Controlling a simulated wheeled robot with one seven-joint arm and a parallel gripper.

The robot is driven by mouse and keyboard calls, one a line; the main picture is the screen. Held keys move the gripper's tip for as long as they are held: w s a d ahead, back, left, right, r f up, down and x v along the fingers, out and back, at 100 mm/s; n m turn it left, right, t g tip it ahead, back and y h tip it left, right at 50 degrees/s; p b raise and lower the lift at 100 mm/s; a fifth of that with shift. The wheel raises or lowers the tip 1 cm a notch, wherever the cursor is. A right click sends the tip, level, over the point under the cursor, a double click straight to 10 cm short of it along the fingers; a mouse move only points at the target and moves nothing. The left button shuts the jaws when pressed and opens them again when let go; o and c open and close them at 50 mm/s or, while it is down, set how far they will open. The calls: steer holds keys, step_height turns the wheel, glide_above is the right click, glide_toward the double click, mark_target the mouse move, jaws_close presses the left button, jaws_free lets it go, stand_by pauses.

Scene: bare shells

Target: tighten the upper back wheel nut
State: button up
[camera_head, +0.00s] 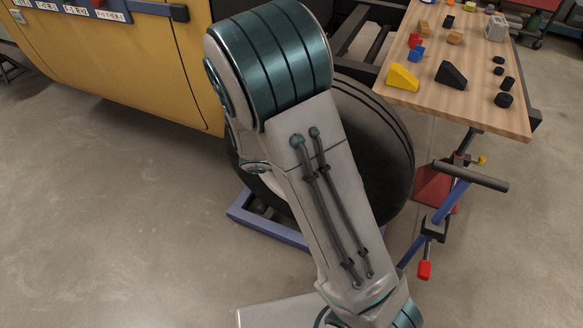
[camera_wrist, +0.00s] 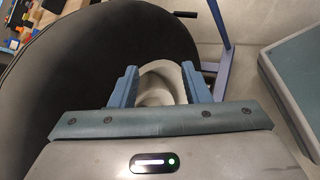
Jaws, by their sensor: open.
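The black tyre of the back wheel (camera_head: 388,150) stands beside the yellow car body in the head view, largely hidden behind my arm. In the wrist view the dark tyre (camera_wrist: 75,75) fills the left and middle. My gripper (camera_wrist: 158,78) is open, its two blue fingers apart in front of the wheel. A pale, rounded, hollow shape (camera_wrist: 160,72) shows between and beyond the fingers; it may be the wheel's hub, but I cannot tell. I cannot make out the upper wheel nut in either view. The gripper is out of sight in the head view.
The yellow car body (camera_head: 110,60) is at the upper left. A wooden workbench (camera_head: 465,95) with several coloured blocks and dark round pieces stands at the upper right. A blue stand with a red-tipped handle (camera_head: 425,270) is right of the wheel.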

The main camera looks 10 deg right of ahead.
steer(key=w+a+f+n+t+b, duration=0.55)
steer(key=f+n+t, duration=0.2)
steer(key=f, duration=0.25)
steer(key=w+a+f+n+t+b, duration=0.5)
steer(key=w+a+f+n+t, duration=0.15)
steer(key=f+n, duration=0.35)
steer(key=f+b+x, duration=0.1)
steer(key=b+x, duration=0.2)
steer(key=x, duration=1)
steer(key=shift+w+f+m+g+y+b, duration=0.35)
steer(key=shift+w+f+m+g+y, duration=0.1)
steer(key=shift+f, duration=0.15)
steer(key=shift+s, duration=0.1)
jaws_close()
